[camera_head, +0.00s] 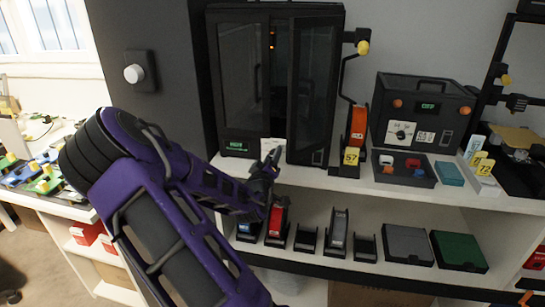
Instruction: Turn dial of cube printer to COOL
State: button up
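A tall black printer cabinet (302,85) with glass doors stands on the white shelf; I take it to be the cube printer. A small green-lit display (236,147) is at the lower left of its front. A white plate (272,143) shows on the lower front, partly hidden by my gripper. No dial is clearly visible there; one may be behind the gripper. My gripper (271,160) is right in front of this plate, at the end of my purple arm. Contact and finger opening are too small to tell.
A black box (424,103) with a green display and a white dial plate (400,133) stands to the right. An orange spool holder with a yellow 57 tag (351,156) is between. Small bins (306,238) line the lower shelf. A white knob (134,74) is on the left panel.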

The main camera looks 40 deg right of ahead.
jog(key=shift+o, duration=1.4)
jog(key=shift+a, duration=0.1)
jog(key=p+v, duration=0.9)
jog(key=v, duration=0.8)
jog(key=shift+s, duration=0.2)
